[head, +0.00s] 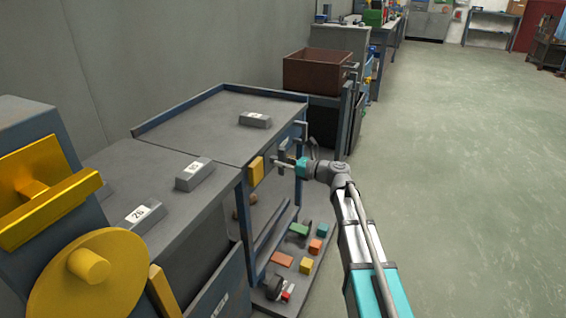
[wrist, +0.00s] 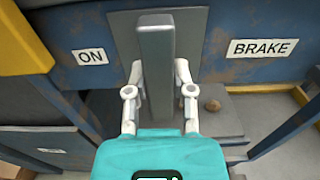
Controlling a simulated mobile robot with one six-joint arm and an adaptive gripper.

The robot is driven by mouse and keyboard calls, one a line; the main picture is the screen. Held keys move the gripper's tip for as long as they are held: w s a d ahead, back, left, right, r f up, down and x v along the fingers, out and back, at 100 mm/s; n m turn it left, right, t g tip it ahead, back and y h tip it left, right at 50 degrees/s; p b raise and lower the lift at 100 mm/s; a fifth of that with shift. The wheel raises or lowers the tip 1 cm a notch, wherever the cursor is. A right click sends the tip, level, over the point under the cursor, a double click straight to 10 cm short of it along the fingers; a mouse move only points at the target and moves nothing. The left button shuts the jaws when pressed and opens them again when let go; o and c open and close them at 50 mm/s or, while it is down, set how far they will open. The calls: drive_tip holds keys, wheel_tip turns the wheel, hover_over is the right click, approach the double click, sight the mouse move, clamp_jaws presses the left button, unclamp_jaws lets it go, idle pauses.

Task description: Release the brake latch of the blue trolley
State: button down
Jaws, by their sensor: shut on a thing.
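The blue trolley (head: 170,123) has a grey top with a raised blue rim and stands left of my arm in the head view. In the wrist view, its worn blue panel (wrist: 218,72) carries an "ON" label (wrist: 90,55) on the left and a "BRAKE" label (wrist: 262,48) on the right. The brake latch, an upright grey bar (wrist: 157,60), stands between these labels. My gripper (wrist: 159,78) is shut on the bar, one finger on each side. In the head view, my gripper (head: 281,163) is at the trolley's end panel, where the latch is small and partly hidden.
A grey block (head: 255,119) lies on the trolley top. Coloured blocks (head: 300,229) lie on a low shelf below my gripper. A yellow-wheeled machine (head: 90,265) stands front left, and a brown bin (head: 318,72) behind. The floor (head: 450,150) to the right is clear.

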drive_tip(key=shift+s, duration=0.15)
drive_tip(key=shift+c, duration=2.4)
unclamp_jaws()
drive_tip(key=v, duration=1.2)
